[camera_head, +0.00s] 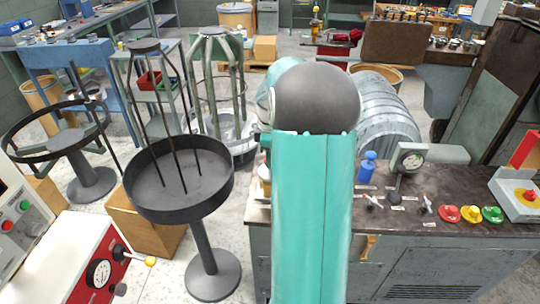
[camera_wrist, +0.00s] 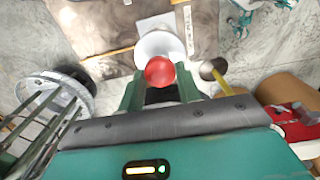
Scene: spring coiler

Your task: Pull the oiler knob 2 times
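A round red knob (camera_wrist: 160,72) shows in the wrist view, in front of a pale round part (camera_wrist: 160,47). It looks like the oiler knob. My gripper (camera_wrist: 160,76) has its two green fingers apart, one on each side of the knob. Whether a finger touches the knob cannot be told. In the head view my own teal arm fills the middle and hides my gripper and the knob.
The grey workbench (camera_head: 440,262) is to the right of my arm, with a blue bottle (camera_head: 366,168), a dial gauge (camera_head: 408,160) and colored buttons (camera_head: 470,213). A round black tray stand (camera_head: 180,203) is to the left. A dark disc with a yellow rod (camera_wrist: 222,82) is right of the knob.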

